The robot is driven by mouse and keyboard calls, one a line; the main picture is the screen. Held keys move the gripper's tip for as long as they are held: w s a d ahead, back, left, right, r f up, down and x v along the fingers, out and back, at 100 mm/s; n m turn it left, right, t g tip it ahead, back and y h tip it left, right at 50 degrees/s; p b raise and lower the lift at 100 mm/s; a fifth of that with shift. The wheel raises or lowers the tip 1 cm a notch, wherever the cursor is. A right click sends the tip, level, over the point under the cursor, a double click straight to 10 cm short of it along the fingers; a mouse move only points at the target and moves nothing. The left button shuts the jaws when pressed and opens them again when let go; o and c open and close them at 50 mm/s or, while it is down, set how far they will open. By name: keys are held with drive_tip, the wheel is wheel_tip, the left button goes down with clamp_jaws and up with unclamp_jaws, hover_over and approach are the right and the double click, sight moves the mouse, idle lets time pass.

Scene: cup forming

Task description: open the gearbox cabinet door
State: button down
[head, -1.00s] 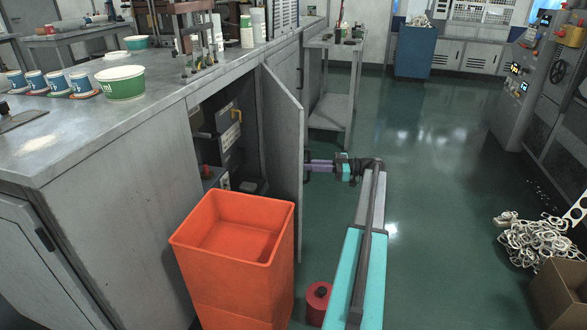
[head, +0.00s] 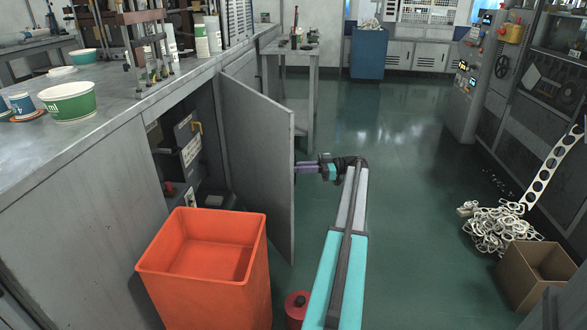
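The grey cabinet door (head: 258,165) stands ajar, swung out from the front of the metal workbench. Through the gap I see dark machinery with a yellow handle inside the cabinet (head: 183,150). My gripper (head: 300,167) is at the outer face of the door, near its free edge. The door's edge hides the fingertips and any handle there, so I cannot tell whether they touch it or how far apart they are.
An orange bin (head: 206,268) stands in front of the cabinet opening, close to the door's lower edge. A red canister (head: 297,306) is on the floor beside it. Green floor (head: 400,140) is clear to the right. Scrap rings (head: 500,232) and a cardboard box (head: 540,270) lie further right.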

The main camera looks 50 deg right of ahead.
drive_tip(key=c, duration=1.8)
unclamp_jaws()
drive_tip(key=shift+w, duration=0.35)
drive_tip(key=shift+s, duration=0.1)
drive_tip(key=shift+s+d, duration=0.15)
drive_tip(key=shift+s, duration=0.05)
drive_tip(key=v, duration=0.5)
drive_tip(key=shift+f+b, duration=0.15)
drive_tip(key=shift+b, duration=0.2)
drive_tip(key=shift+s+d+b, duration=0.15)
drive_tip(key=shift+d+b, duration=0.05)
drive_tip(key=shift+b, duration=1)
drive_tip(key=s+b, duration=0.1)
drive_tip(key=b, duration=0.4)
drive_tip(key=shift+d+b, duration=0.35)
